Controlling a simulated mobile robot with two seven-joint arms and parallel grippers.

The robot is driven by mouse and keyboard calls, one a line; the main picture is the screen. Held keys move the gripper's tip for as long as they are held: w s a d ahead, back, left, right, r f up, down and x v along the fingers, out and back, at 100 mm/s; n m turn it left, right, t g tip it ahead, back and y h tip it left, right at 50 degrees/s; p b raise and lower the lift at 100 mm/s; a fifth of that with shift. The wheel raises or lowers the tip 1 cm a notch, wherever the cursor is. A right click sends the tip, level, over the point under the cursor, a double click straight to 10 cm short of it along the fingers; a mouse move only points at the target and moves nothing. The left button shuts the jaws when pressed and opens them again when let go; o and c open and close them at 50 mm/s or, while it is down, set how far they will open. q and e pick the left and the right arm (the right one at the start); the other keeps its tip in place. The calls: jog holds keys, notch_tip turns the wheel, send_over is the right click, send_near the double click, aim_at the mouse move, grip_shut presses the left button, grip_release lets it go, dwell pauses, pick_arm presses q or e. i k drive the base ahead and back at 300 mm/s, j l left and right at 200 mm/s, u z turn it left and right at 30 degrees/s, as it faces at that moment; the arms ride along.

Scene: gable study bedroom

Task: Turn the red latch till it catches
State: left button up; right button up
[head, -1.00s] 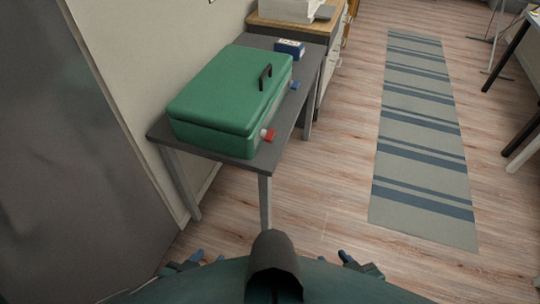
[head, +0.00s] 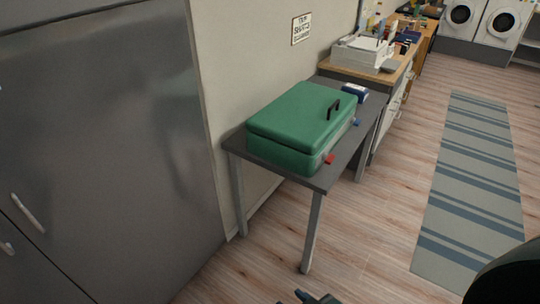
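The red latch (head: 329,159) is a small red piece on the front side of a green case (head: 293,118), near its right corner. The case has a closed lid with a dark handle (head: 333,109) and stands on a dark grey table (head: 325,178). A small blue latch (head: 357,122) sits farther back on the same side. The red latch is too small to tell its exact angle. Part of my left gripper (head: 310,297) shows at the bottom edge, well short of the table and touching nothing visible. Its fingers are cut off. My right gripper is out of view.
A blue and white box (head: 354,92) lies on the table behind the case. A wooden-topped cabinet (head: 383,76) stands beyond. A grey cabinet (head: 110,140) fills the left. The floor before the table is clear, with a striped rug (head: 470,190) to the right.

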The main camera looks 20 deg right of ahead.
aim_at(328, 160)
jog(key=l+u, duration=0.1)
jog(key=u, duration=0.4)
jog(key=l+u, duration=0.1)
jog(key=u, duration=0.35)
jog(key=l+u, duration=0.15)
jog(key=u, duration=0.35)
jog(key=k+l, duration=0.1)
jog(key=l, duration=0.6)
jog(key=k+l, duration=0.1)
jog(key=l, duration=0.55)
jog(key=k+l, duration=0.1)
jog(key=l, duration=0.6)
jog(key=k+l, duration=0.1)
jog(key=l, duration=0.55)
jog(key=k+l, duration=0.15)
jog(key=l, duration=0.55)
jog(key=k+l, duration=0.1)
jog(key=l, duration=0.55)
jog(key=k+l, duration=0.1)
jog(key=l, duration=0.6)
jog(key=k+l, duration=0.1)
jog(key=l, duration=0.55)
